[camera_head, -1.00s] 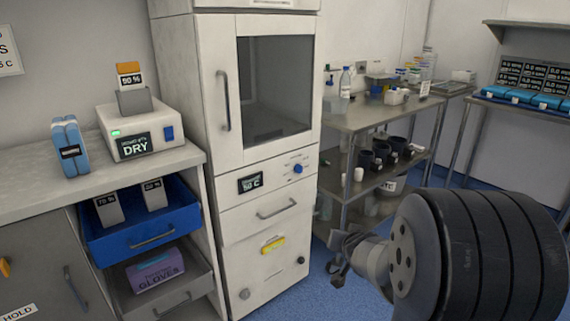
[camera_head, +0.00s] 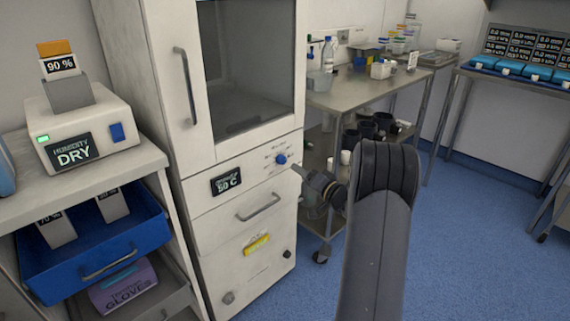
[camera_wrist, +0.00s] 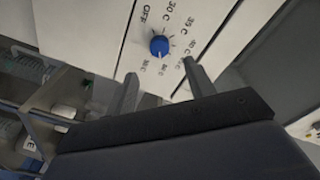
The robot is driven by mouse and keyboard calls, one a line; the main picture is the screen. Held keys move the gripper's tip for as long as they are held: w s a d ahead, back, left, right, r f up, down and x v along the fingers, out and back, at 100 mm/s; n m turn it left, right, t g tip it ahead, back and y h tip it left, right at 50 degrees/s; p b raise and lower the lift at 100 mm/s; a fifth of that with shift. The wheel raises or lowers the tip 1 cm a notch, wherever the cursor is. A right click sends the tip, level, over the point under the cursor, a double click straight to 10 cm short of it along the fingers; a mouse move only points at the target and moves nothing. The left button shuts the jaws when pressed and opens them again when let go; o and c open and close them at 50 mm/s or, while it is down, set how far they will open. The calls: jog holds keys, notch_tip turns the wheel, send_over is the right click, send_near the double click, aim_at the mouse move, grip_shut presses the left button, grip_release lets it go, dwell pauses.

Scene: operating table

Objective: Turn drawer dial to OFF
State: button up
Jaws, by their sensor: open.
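The blue drawer dial (camera_head: 281,159) sits on the white cabinet's control panel, right of a display (camera_head: 226,180) that appears to read 50 C. In the wrist view the dial (camera_wrist: 159,46) is ringed by printed labels, including OFF (camera_wrist: 148,14), 30 C, 35 C and 40 C. A small pale mark shows on its lower face; its exact setting is hard to read. My gripper (camera_head: 299,170) is open just in front of the panel, close to the dial. In the wrist view my gripper's fingers (camera_wrist: 160,76) are spread, with the dial ahead between them and nothing held.
A drawer handle (camera_head: 258,207) juts out below the panel, and a tall door handle (camera_head: 186,86) is above left. An open blue drawer (camera_head: 95,255) sticks out at left. A metal shelf cart (camera_head: 360,95) stands right of the cabinet. The blue floor at right is clear.

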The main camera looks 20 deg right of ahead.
aim_at(284, 161)
jog(key=b+x, duration=0.1)
jog(key=x, duration=0.7)
jog(key=c, duration=1)
jog(key=shift+o, duration=0.2)
